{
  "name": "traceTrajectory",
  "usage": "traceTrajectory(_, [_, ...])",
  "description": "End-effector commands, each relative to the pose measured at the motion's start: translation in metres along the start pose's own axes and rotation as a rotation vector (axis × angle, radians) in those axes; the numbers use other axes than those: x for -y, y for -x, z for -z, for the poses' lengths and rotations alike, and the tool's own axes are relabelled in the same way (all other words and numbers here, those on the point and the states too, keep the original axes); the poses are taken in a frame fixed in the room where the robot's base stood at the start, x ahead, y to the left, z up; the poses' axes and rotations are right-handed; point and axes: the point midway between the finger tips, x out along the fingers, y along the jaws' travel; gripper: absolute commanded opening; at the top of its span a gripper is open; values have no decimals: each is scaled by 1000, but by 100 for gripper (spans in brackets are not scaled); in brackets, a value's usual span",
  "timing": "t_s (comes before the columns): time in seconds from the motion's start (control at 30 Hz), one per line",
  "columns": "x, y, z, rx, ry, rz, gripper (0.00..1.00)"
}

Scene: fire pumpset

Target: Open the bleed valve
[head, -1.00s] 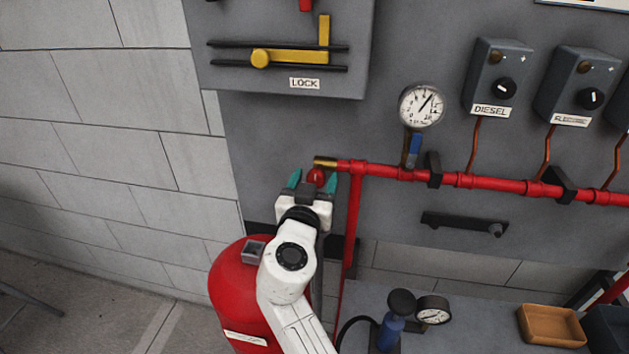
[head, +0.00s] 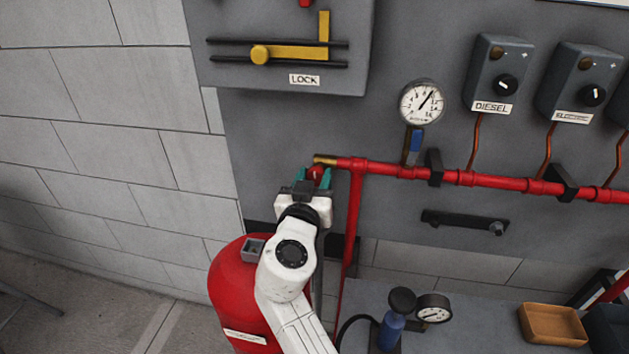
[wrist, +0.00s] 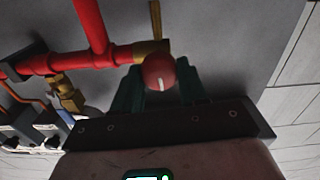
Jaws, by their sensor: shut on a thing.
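The bleed valve has a round red knob (wrist: 159,73) with a white mark, below the brass end (wrist: 150,51) of the red pipe. In the head view the knob (head: 315,173) shows only in part between the fingers, just under the brass pipe end (head: 325,160). My gripper (head: 312,178) is shut on the red knob, with one teal finger on each side. In the wrist view my gripper (wrist: 160,88) has the knob between its fingertips. The sides of the knob are hidden by the fingers.
The red pipe (head: 480,181) runs right along the grey panel, with a pressure gauge (head: 422,102) and a blue-handled valve (head: 415,147) on it. A red tank (head: 230,295) stands below my arm. A yellow lock lever (head: 290,53) is above. The wall at left is clear.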

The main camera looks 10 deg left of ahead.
Motion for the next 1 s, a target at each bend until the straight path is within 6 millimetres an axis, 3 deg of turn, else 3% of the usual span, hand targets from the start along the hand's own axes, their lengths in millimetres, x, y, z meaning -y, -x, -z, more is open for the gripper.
traceTrajectory(1.0, [3, 0, -2, 1, 917, 1, 12])
